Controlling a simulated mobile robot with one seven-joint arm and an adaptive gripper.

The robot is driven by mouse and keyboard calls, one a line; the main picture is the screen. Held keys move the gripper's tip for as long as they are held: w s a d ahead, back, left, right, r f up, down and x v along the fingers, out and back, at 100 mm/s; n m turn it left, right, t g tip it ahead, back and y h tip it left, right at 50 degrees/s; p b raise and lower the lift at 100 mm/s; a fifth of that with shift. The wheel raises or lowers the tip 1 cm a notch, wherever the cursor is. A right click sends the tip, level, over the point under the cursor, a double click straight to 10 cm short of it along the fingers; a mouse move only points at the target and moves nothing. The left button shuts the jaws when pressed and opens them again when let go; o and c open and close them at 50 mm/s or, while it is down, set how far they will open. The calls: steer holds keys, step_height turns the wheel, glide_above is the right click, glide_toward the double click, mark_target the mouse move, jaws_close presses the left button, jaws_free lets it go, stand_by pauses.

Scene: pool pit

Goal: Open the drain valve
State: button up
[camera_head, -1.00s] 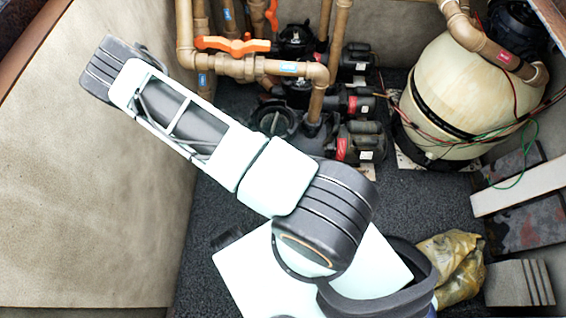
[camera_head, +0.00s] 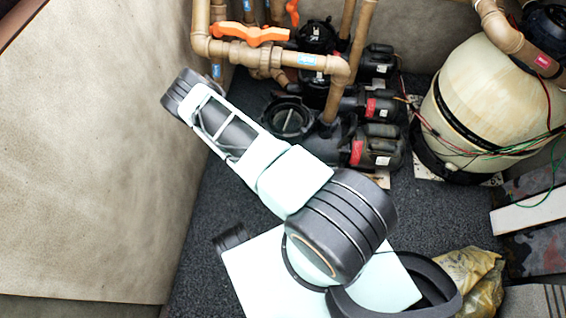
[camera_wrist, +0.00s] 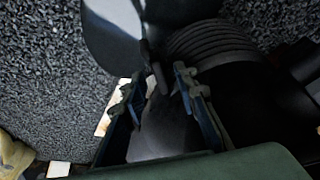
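In the head view, a long orange valve handle (camera_head: 250,33) lies roughly level on the brown pipework at the top. A second orange handle (camera_head: 292,12) shows partly at the top edge, right of it. I cannot tell which one is the drain valve. My gripper (camera_wrist: 165,82) shows in the wrist view with its two fingers apart and nothing visible between them. It is over dark gravel and black parts, and no orange handle shows there. In the head view my gripper is hidden; my arm reaches up and left, below the pipework.
Black pumps (camera_head: 375,145) with red bands stand below the pipes (camera_head: 325,64). A cream tank (camera_head: 490,100) stands at the right with loose wires. A beige wall (camera_head: 90,150) bounds the left. A crumpled yellow bag (camera_head: 470,280) lies lower right. Dark gravel floor (camera_head: 195,225) is open between.

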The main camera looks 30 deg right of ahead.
steer(key=shift+d+f, duration=0.15)
steer(key=shift+f, duration=0.2)
steer(key=shift+c, duration=0.6)
jaws_close()
